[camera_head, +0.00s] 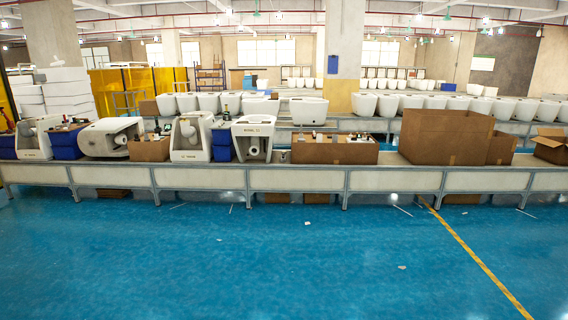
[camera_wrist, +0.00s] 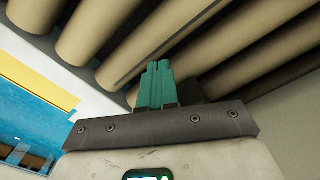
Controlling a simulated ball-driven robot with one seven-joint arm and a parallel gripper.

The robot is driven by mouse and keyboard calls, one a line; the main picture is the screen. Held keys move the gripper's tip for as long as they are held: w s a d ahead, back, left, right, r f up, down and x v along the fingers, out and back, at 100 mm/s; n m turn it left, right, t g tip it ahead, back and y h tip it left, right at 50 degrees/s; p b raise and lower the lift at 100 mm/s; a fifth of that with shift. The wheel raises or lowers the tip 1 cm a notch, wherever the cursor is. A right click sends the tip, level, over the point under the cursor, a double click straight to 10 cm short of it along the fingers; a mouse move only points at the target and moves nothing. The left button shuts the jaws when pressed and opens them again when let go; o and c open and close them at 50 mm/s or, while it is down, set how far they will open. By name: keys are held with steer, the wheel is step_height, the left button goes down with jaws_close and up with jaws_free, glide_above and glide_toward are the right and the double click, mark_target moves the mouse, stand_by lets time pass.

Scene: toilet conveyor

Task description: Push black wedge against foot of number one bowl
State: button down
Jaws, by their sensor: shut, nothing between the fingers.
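My gripper (camera_wrist: 158,68) shows in the wrist view with its two teal fingers shut together, nothing between them, over beige conveyor rollers (camera_wrist: 175,35). A dark, block-like shape (camera_wrist: 191,91) is just right of the fingers, partly hidden by my gripper's grey bar; I cannot tell whether it is the black wedge or a shadow. A smooth pale surface (camera_wrist: 292,125) fills the right edge; it may be a bowl. In the head view, several white bowls stand on the near conveyor, including one at left (camera_head: 191,140) and one right of it (camera_head: 253,140). I cannot tell which is number one.
In the head view, the near conveyor (camera_head: 300,180) runs across the picture. Blue bins (camera_head: 66,143), a low cardboard box (camera_head: 335,152) and a large cardboard box (camera_head: 445,137) stand on it. The blue floor (camera_head: 250,260) in front is mostly clear.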

steer(key=shift+f+b, duration=0.7)
steer(key=shift+f, duration=0.2)
steer(key=shift+r+p, duration=0.25)
steer(key=shift+p, duration=0.05)
steer(key=shift+a, duration=0.75)
stand_by(0.8)
steer(key=shift+d, duration=0.4)
stand_by(0.9)
steer(key=shift+w, duration=0.3)
steer(key=shift+a, duration=0.75)
stand_by(0.4)
steer(key=shift+d, duration=0.2)
stand_by(0.3)
steer(key=shift+d, duration=0.2)
